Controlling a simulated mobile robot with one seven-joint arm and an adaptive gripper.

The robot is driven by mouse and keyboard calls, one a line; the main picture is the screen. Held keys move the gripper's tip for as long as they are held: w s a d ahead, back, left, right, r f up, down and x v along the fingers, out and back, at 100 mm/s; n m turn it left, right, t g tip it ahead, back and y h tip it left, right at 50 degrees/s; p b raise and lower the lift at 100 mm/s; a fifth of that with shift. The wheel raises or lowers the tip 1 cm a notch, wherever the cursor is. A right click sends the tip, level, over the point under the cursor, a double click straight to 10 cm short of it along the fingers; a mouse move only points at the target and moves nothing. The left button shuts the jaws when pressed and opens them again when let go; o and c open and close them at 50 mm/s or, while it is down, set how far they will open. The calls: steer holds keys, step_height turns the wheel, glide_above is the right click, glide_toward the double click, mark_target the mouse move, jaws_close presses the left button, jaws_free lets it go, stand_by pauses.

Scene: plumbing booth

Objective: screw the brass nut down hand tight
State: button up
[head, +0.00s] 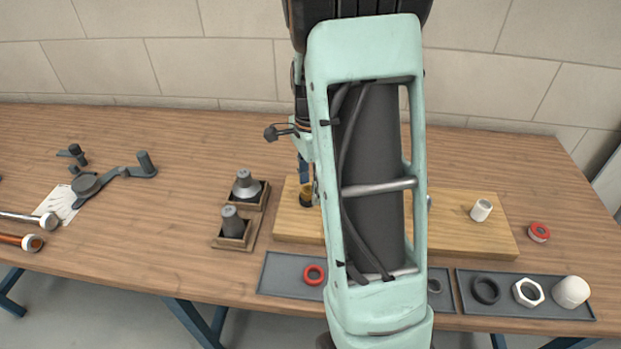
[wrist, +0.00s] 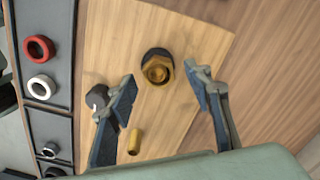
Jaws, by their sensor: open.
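The brass nut (wrist: 157,69) sits on a dark base on the wooden board in the wrist view, with a round opening in its top. In the head view the brass nut (head: 307,187) is partly hidden at the board's left end, beside my arm. My gripper (wrist: 160,90) is open in the wrist view, its two fingers spread to either side of the nut. No contact with the nut shows. My arm hides most of the gripper in the head view. How far the nut is threaded down cannot be told.
The wooden board (head: 463,235) carries a white fitting (head: 481,210), a dark fitting (wrist: 97,97) and a small brass tube (wrist: 134,142). Grey trays (head: 461,297) with rings and a white hex nut (head: 527,293) lie in front. Two grey cones stand in wooden holders (head: 228,243) at left.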

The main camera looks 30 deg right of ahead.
steer(key=c, duration=1.2)
steer(key=shift+m+p, duration=0.9)
steer(key=shift+m, duration=1)
steer(key=shift+c, duration=0.2)
steer(key=shift+s+m+p, duration=0.1)
steer(key=shift+m+p, duration=0.25)
steer(key=shift+m, duration=0.15)
steer(key=shift+a+m+p, duration=0.1)
steer(key=shift+m+p, duration=1)
steer(key=shift+m, duration=0.6)
steer(key=shift+f, duration=0.1)
steer(key=o, duration=2.1)
steer(key=shift+s, duration=0.1)
steer(key=shift+c, duration=0.2)
